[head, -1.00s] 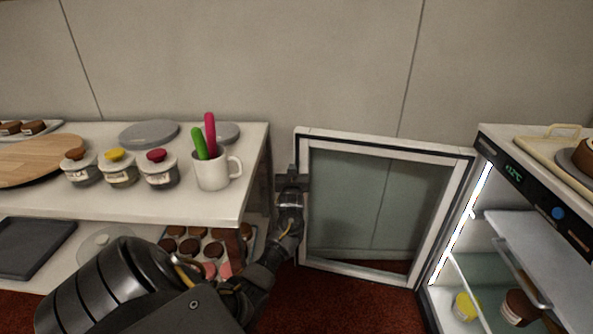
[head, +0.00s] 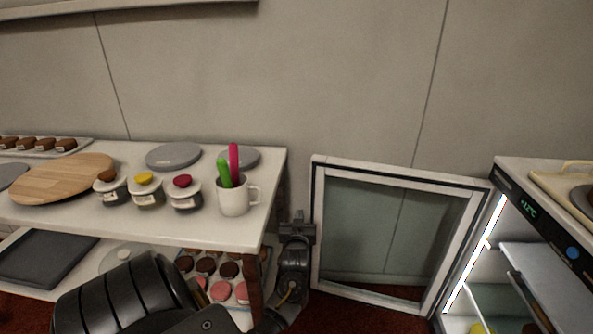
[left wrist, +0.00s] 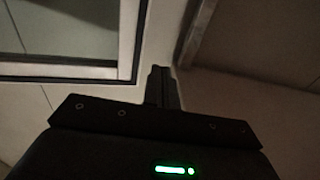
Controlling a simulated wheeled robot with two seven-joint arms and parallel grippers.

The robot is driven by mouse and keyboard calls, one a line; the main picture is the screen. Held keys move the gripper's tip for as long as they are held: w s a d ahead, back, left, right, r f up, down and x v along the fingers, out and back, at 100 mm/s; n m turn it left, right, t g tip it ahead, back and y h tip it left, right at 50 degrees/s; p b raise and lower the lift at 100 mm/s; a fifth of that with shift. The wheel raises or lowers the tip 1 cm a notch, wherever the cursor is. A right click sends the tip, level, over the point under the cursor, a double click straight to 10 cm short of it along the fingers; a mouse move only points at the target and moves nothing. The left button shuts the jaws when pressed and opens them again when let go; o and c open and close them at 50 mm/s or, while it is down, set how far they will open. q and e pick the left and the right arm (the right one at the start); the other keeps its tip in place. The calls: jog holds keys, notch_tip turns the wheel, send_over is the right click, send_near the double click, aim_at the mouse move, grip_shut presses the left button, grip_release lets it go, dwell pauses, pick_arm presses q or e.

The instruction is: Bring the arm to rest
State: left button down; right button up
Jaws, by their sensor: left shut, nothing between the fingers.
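My left gripper (head: 298,222) is shut and empty. In the head view it points up in the gap between the white table's right end and the open fridge door (head: 317,225). In the left wrist view its closed fingers (left wrist: 162,88) show beside the door frame (left wrist: 141,35); I cannot tell whether they touch it. The fridge (head: 513,180) stands at the right with its door swung wide open to the left. My right gripper is in neither view.
The white table (head: 120,222) at left holds a mug (head: 233,203) with colored tools, several lidded jars (head: 148,193) and a wooden board (head: 62,178). Its lower shelf has a dark tray (head: 45,257) and a tray of small cakes. Red floor shows below.

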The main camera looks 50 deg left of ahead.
pick_arm(q)
jog(key=shift+s+d, duration=0.4)
jog(key=shift+s, duration=0.35)
